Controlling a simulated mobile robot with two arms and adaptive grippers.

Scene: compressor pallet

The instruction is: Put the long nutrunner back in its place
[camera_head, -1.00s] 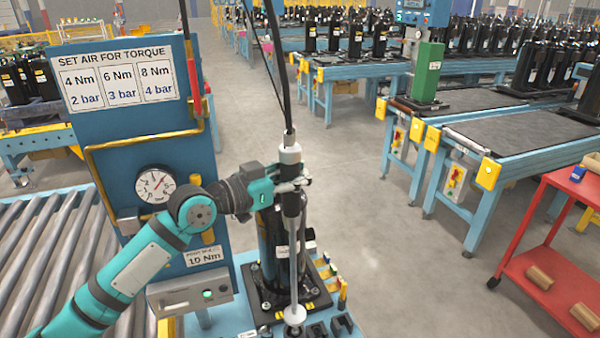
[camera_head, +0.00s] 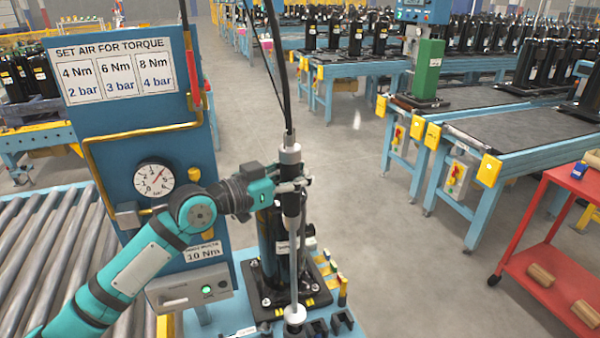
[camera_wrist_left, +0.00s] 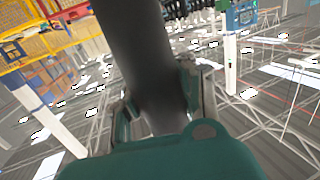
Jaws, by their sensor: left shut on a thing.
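My left gripper (camera_head: 296,188) is shut on the body of the long nutrunner (camera_head: 291,205). The nutrunner hangs upright, with a grey cap and black hose at its top. Its thin shaft runs down to a pale round end (camera_head: 295,314) near holders at the front of the blue stand. In the left wrist view the dark nutrunner body (camera_wrist_left: 145,65) stands between the two fingers (camera_wrist_left: 160,108). A black compressor (camera_head: 270,245) stands just behind the nutrunner and is partly hidden by it. Whether the shaft's end touches a holder I cannot tell. My right gripper is not in view.
Dark holders (camera_head: 343,320) and coloured-top sockets (camera_head: 342,287) sit at the stand's right front. A blue panel (camera_head: 130,120) with a gauge (camera_head: 153,178) rises at left, beside a roller conveyor (camera_head: 40,250). A red cart (camera_head: 550,270) stands at right, with clear floor between.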

